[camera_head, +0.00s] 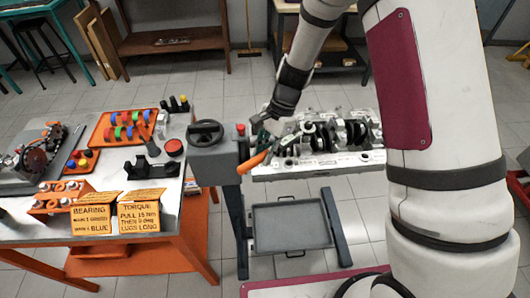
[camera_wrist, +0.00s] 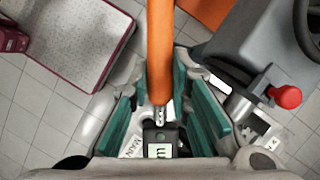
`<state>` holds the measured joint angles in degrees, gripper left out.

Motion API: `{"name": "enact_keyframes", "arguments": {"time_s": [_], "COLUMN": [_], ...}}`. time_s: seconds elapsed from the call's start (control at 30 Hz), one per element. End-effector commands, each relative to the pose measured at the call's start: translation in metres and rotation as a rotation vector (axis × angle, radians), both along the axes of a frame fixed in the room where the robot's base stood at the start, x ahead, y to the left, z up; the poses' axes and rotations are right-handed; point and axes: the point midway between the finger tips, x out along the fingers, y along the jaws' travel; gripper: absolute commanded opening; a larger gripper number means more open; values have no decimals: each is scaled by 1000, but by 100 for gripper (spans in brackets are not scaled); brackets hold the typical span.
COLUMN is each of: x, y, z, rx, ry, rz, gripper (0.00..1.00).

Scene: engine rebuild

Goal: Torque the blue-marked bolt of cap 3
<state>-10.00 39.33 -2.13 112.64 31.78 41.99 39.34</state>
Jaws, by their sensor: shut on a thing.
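My gripper (camera_head: 264,132) is at the left end of the engine block (camera_head: 350,160), which sits on the grey stand. It is shut on a torque wrench with an orange handle (camera_head: 252,162). In the wrist view the teal fingers of my gripper (camera_wrist: 160,112) lie either side of the wrench, and its orange handle (camera_wrist: 160,50) runs up and away. A dark part with a partly hidden pale label (camera_wrist: 158,150) shows between the fingers. Bearing caps and dark crank parts lie along the block. The blue-marked bolt and the wrench's far end cannot be made out.
The stand has a handwheel (camera_head: 205,132) and a red button (camera_head: 240,129), with a grey tray (camera_head: 290,226) below. A workbench (camera_head: 110,182) at left holds an orange tray (camera_head: 98,137), a BEARING sign (camera_head: 95,214) and a TORQUE sign (camera_head: 139,214).

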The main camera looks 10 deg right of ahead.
Motion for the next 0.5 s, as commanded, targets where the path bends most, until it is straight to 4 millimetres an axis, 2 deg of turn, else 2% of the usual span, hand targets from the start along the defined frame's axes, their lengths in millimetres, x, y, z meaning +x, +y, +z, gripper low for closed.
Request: {"name": "enact_keyframes", "arguments": {"time_s": [0.5], "x": [5], "y": [4], "z": [1], "rx": [2], "ry": [-1], "rz": [-34], "gripper": [0]}}
